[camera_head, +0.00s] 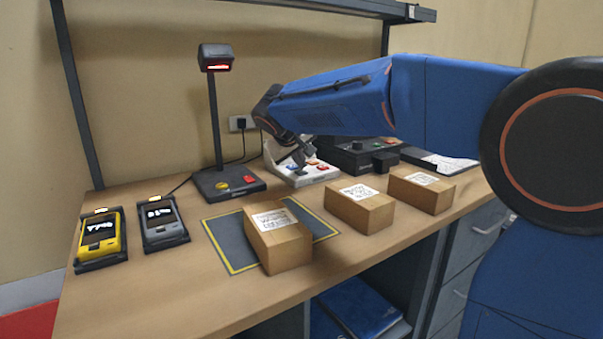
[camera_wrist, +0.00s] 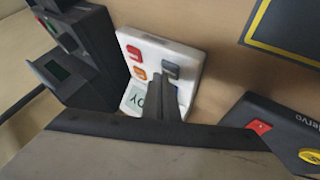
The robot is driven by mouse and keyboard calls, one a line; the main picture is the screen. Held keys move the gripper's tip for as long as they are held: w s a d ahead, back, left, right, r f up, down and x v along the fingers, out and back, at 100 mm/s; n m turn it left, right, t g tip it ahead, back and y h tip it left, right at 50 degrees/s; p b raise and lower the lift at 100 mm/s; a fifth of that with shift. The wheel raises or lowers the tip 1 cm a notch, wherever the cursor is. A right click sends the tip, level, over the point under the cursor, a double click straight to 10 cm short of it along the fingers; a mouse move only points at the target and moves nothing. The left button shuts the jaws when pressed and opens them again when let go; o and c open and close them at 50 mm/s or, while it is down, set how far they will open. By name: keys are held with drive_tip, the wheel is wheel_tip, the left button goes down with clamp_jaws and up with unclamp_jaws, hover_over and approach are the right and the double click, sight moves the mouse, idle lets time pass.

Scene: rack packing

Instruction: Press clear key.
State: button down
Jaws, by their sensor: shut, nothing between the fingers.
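A white key panel (camera_head: 318,174) stands at the back of the bench, partly hidden by my gripper in the head view. In the wrist view the panel (camera_wrist: 160,45) has a red key (camera_wrist: 134,53), an orange key (camera_wrist: 140,73), dark grey keys (camera_wrist: 171,68), a little blue behind my fingers and a small display (camera_wrist: 133,97) partly covered. I cannot read which key is clear. My gripper (camera_head: 303,160) is shut and empty, pointing down at the panel. In the wrist view its fingertips (camera_wrist: 166,84) overlap the panel beside the grey keys; I cannot tell whether they touch.
A black scanner stand (camera_head: 215,183) with red and yellow buttons is left of the panel. A black box (camera_head: 352,160) is right of it. Cartons (camera_head: 278,247) (camera_head: 360,210) (camera_head: 424,196) lie in front. Two handhelds (camera_head: 100,240) (camera_head: 163,224) sit at left.

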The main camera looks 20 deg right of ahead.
sight(301, 173)
drive_tip(key=shift+r, duration=0.5)
drive_tip(key=shift+r, duration=2.5)
